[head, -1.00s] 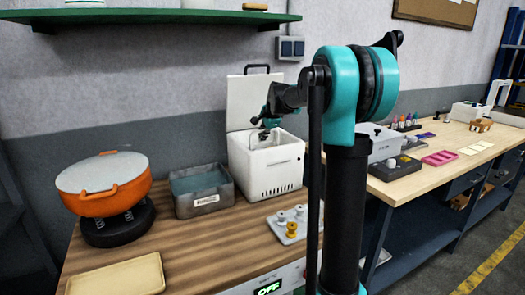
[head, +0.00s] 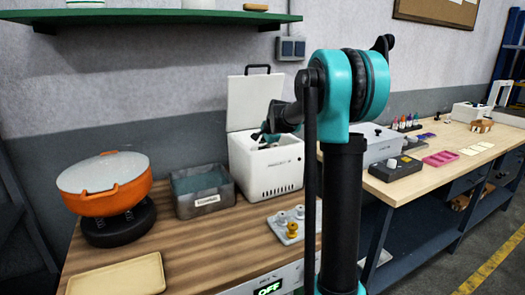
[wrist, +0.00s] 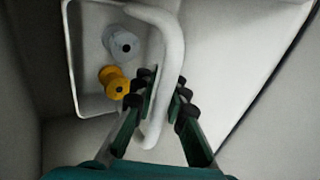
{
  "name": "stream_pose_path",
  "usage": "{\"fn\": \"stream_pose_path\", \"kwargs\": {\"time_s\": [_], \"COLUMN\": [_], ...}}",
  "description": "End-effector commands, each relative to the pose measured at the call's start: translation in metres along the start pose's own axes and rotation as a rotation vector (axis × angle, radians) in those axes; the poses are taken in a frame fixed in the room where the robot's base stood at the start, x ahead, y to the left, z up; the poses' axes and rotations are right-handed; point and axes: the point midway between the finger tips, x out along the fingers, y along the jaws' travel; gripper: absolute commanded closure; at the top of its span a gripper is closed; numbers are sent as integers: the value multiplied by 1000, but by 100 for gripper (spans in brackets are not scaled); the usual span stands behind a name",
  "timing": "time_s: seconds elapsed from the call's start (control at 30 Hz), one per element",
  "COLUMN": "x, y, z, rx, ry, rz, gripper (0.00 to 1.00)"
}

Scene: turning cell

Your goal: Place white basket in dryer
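The white box-shaped dryer (head: 275,172) stands on the wooden bench in the head view, its lid (head: 248,100) raised. My gripper (head: 268,137) reaches down into its open top. In the wrist view the white basket (wrist: 73,60) is a shallow tray with a tall curved handle. A pale spool-like part (wrist: 122,43) and a yellow one (wrist: 115,82) are in it. My gripper (wrist: 166,88) has its fingers on both sides of the handle and appears shut on it. The head view hides most of the basket behind the dryer wall and my arm.
A grey tub (head: 203,202) stands left of the dryer, and an orange pot (head: 105,190) farther left. A plate with knobs (head: 288,228) lies in front of the dryer. A green shelf (head: 150,20) hangs above.

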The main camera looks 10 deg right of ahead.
Motion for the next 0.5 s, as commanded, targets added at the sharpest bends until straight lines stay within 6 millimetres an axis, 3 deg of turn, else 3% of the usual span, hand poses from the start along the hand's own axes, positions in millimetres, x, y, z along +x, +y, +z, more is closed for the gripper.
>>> {"fn": "stream_pose_path", "kwargs": {"time_s": [0.1,0.5], "x": [0,-8], "y": [0,-1], "z": [0,0], "rx": [0,0], "ry": [0,0], "rz": [0,0], "gripper": [71,71]}}
